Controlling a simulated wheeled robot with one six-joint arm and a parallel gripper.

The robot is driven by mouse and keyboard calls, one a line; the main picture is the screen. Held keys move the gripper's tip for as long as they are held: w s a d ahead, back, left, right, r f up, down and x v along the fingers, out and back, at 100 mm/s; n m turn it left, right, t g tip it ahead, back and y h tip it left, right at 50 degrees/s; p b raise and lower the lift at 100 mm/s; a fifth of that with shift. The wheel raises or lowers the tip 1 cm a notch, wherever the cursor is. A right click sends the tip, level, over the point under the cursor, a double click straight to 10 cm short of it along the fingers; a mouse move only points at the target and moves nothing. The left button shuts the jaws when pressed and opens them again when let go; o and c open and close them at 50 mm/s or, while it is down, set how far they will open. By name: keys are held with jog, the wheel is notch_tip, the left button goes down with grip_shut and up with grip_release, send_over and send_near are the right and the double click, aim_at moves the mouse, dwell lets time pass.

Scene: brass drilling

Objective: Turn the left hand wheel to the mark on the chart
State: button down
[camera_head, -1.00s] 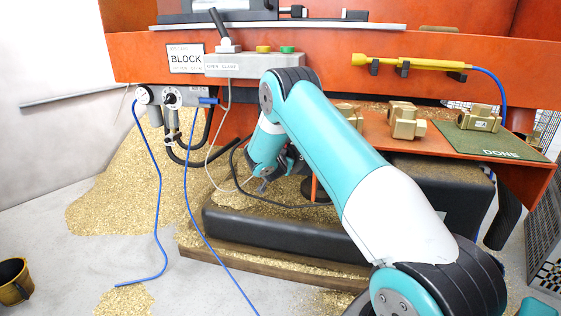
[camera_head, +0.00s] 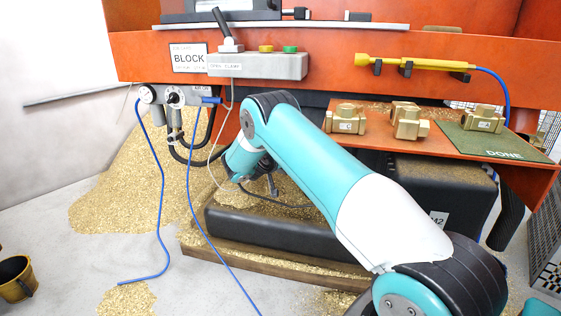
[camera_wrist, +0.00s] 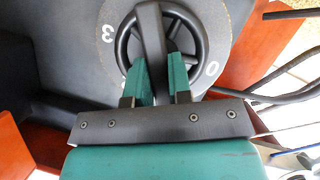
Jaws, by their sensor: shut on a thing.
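In the wrist view a black hand wheel (camera_wrist: 122,50) with spokes and a thick bar across it sits on a grey dial (camera_wrist: 228,22). The dial carries a 3 at the left and a 0 at the lower right. The teal fingers of my gripper (camera_wrist: 161,72) stand on either side of the bar and are shut on the wheel. In the head view my arm covers the wheel. A printed card (camera_head: 189,58) reading BLOCK hangs on the orange frame; its small lines are too blurred to read. I cannot make out a chart mark.
Several brass valve bodies, one of them (camera_head: 409,122) in the middle, stand on an orange shelf with a green DONE mat (camera_head: 490,140). Blue hoses (camera_head: 163,190) hang at the left. A black padded bar (camera_head: 275,232) lies below my arm.

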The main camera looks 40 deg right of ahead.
dwell(0.4)
jog(key=c, duration=1)
grip_release()
jog(key=shift+c, duration=0.2)
jog(key=p+v, duration=0.3)
jog(key=v, duration=1.4)
jog(key=shift+a+p, duration=0.3)
jog(key=shift+p, duration=0.1)
jog(key=shift+f, duration=0.15)
